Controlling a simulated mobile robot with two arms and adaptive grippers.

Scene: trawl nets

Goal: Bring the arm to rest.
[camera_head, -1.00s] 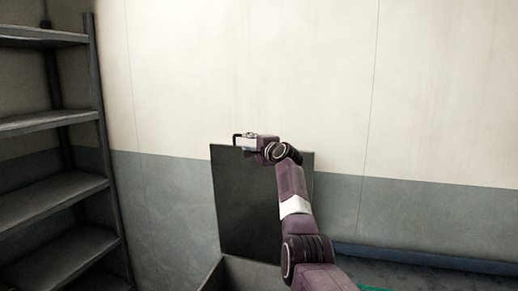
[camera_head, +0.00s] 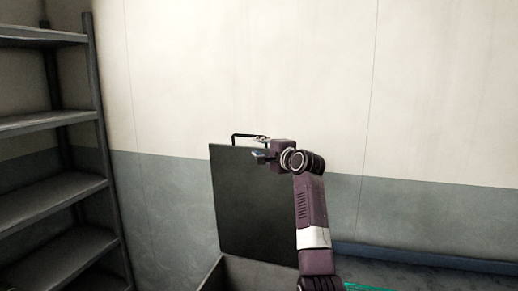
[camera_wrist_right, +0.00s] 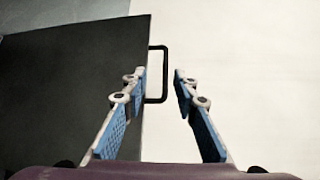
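My right gripper (camera_head: 260,148) is near the top edge of a dark raised lid (camera_head: 245,200). In the right wrist view, its two blue-padded fingers (camera_wrist_right: 160,78) are apart with nothing between their pads. The lid's black handle (camera_head: 236,137) also shows in the right wrist view (camera_wrist_right: 165,74), beyond the fingertips and partly behind the left one. My left gripper is not in view.
The lid stands upright on a dark box (camera_head: 245,272) against the wall. A grey shelf rack (camera_head: 55,190) stands at the left. A blue-grey surface (camera_head: 420,262) with a green strip lies at lower right. The upper wall area is clear.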

